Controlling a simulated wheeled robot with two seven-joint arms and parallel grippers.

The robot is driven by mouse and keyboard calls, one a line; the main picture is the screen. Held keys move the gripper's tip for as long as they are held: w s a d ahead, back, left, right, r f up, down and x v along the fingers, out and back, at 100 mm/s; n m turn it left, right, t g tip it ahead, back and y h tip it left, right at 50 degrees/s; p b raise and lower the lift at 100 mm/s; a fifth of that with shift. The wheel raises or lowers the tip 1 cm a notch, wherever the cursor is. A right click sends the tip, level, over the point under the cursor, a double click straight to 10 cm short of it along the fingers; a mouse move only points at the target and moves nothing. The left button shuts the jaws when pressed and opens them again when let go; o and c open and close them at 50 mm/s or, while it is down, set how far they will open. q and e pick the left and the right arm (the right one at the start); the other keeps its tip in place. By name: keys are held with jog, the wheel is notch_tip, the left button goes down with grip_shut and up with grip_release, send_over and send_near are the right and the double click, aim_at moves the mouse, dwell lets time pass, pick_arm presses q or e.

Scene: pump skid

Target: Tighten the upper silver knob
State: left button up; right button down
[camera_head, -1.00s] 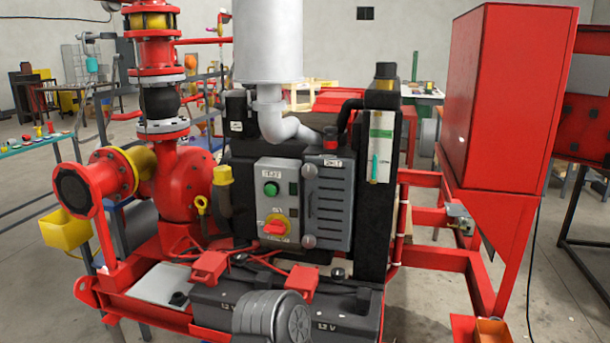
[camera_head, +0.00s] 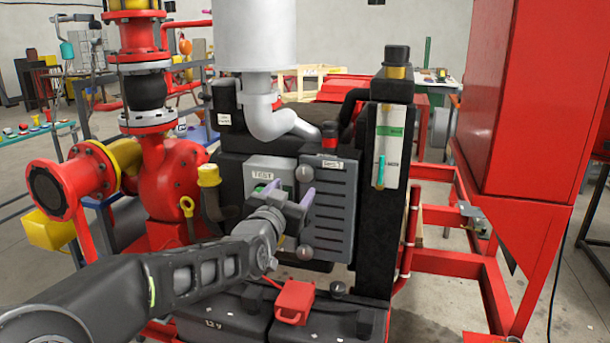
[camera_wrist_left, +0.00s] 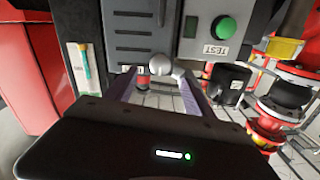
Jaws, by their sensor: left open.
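The upper silver knob (camera_head: 304,173) is a small round knob near the top of the grey slotted panel (camera_head: 328,215). The lower silver knob (camera_head: 305,252) is near the panel's bottom. My left gripper (camera_head: 287,191) is open and empty in front of the control box, just left of and below the upper knob in the head view. In the left wrist view, which is turned upside down, the upper knob (camera_wrist_left: 160,64) shows between and just beyond the open fingertips (camera_wrist_left: 158,80). Contact is not visible. My right gripper is out of view.
The grey control box (camera_head: 262,165) with the TEST label is left of the panel; my gripper hides much of it. Its green button (camera_wrist_left: 223,27) shows in the wrist view. A silver pipe (camera_head: 275,120) is above. A black column (camera_head: 385,190) is on the right.

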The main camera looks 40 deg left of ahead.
aim_at(304, 175)
pick_arm(q)
jog(key=shift+r, duration=0.1)
jog(key=p+x, duration=0.2)
jog(key=x, duration=0.5)
jog(key=shift+w+a, duration=0.15)
jog(key=shift+w, duration=0.2)
jog(key=shift+c, duration=0.2)
grip_shut()
dwell(0.4)
